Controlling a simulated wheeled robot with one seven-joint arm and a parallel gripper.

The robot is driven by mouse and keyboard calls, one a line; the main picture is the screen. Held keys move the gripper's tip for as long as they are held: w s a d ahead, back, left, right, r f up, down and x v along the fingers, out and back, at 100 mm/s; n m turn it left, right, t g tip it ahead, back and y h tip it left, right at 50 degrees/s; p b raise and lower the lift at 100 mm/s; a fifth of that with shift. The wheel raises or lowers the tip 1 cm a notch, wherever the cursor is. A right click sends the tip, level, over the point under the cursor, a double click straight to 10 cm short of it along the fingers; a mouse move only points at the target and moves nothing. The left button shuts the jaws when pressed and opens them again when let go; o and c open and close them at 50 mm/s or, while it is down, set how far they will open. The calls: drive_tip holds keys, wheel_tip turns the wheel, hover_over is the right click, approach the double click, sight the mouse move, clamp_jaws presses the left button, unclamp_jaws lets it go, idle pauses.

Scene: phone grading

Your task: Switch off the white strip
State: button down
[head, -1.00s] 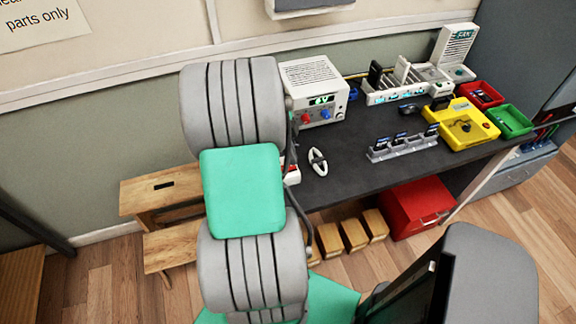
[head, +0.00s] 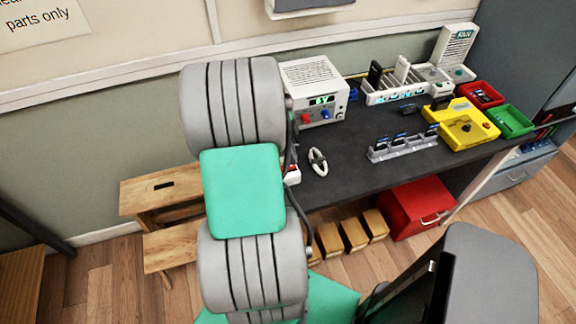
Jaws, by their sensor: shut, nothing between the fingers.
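A white piece with a red part on it (head: 292,174), likely the end of the white strip, shows at the left end of the dark bench top, just right of my arm. The rest of it is hidden behind my arm, so I cannot tell its switch's position. My gripper is not in view; my own grey and green arm links cover that area.
A wooden step stool (head: 160,190) stands left.

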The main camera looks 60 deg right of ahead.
drive_tip(key=shift+f, duration=0.1)
drive_tip(key=shift+f+b, duration=0.75)
drive_tip(key=shift+b, duration=0.2)
drive_tip(key=shift+r, duration=0.1)
drive_tip(key=shift+r+p, duration=2.15)
drive_tip(key=shift+r, duration=1.35)
